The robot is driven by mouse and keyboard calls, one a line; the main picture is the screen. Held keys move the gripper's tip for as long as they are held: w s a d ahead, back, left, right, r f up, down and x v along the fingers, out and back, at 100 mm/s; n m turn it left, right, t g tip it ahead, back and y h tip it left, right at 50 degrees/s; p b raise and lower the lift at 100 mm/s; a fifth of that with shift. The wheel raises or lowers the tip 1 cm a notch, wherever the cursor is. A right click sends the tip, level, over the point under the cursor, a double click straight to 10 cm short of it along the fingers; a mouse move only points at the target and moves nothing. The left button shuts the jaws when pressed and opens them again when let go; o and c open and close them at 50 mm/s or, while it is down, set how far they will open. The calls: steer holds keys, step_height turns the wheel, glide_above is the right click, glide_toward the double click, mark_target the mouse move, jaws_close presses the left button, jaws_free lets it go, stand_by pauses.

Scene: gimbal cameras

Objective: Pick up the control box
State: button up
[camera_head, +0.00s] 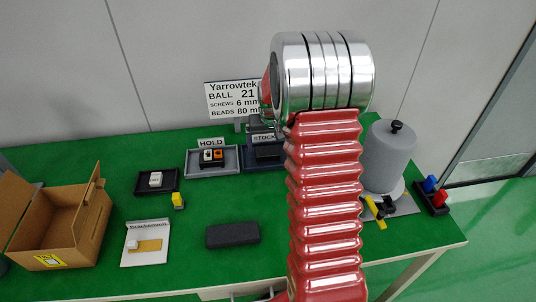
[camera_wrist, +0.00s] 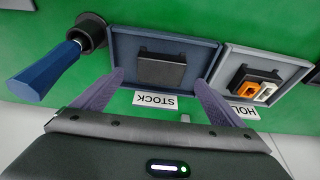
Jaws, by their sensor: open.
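A black box with an orange and a white block on top (camera_head: 211,157) sits in the grey tray labelled HOLD (camera_head: 230,171). In the wrist view this box (camera_wrist: 247,78) is at the right. A plain dark box (camera_wrist: 161,70) lies in the dark blue-grey tray labelled STOCK (camera_wrist: 199,53). I cannot tell which one is the control box. My gripper (camera_wrist: 159,78) is open and empty, with its fingers apart on either side of the STOCK tray's label edge.
A blue-handled tool (camera_wrist: 45,72) stands beside the STOCK tray. The green table also holds an open cardboard box (camera_head: 45,225), a small black tray with a white part (camera_head: 156,180), a dark slab (camera_head: 232,235) and a grey cylinder (camera_head: 386,160). A sign (camera_head: 232,98) stands behind.

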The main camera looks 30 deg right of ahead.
mark_target(267, 151)
steer(key=shift+x, duration=2.65)
steer(key=shift+r, duration=0.1)
steer(key=shift+c, duration=0.4)
steer(key=c, duration=1.2)
steer(key=shift+o, duration=0.2)
steer(key=shift+r, duration=0.1)
step_height(267, 151, up, 10)
